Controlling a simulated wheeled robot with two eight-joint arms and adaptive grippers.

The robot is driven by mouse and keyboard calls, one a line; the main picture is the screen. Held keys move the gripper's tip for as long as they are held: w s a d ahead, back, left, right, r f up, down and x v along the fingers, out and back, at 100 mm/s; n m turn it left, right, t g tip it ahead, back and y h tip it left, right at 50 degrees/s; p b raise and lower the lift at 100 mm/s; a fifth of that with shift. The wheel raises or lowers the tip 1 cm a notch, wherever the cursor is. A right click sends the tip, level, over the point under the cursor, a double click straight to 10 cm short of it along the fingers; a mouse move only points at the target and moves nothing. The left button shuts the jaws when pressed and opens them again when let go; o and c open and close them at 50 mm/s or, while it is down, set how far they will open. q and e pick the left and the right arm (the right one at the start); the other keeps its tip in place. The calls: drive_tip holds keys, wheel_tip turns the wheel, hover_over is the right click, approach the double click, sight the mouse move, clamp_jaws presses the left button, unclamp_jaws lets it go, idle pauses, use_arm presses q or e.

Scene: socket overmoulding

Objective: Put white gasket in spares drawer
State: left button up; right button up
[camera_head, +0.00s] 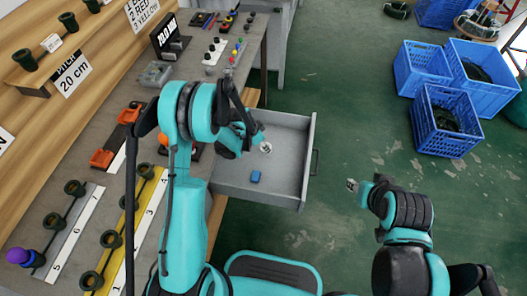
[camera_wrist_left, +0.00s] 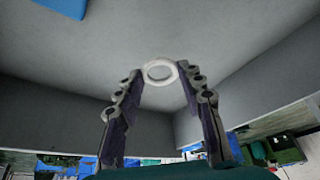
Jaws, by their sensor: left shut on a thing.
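The white gasket (camera_wrist_left: 147,73) is a small pale ring between the fingertips of my left gripper (camera_wrist_left: 160,80) in the left wrist view. It also shows as a small white spot at the gripper's tip in the head view (camera_head: 266,148). My left gripper is shut on it, above the inside of the open grey drawer (camera_head: 287,189). A gap between gasket and drawer floor cannot be judged exactly. The drawer is pulled out from the bench. My right gripper (camera_head: 352,185) is away to the right of the drawer, above the green floor, too small to read.
A blue block (camera_head: 255,176) lies in the drawer, and it shows at the top left of the left wrist view (camera_wrist_left: 66,6). The bench (camera_head: 75,165) at left carries sockets on strips. Blue crates (camera_head: 443,142) stand on the floor at upper right.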

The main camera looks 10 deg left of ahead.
sight(264, 155)
use_arm(q)
wheel_tip(264, 155, down, 4)
drive_tip(key=shift+r+b, duration=0.1)
drive_tip(key=shift+b, duration=0.85)
drive_tip(key=o, duration=0.7)
drive_tip(key=shift+o, duration=0.2)
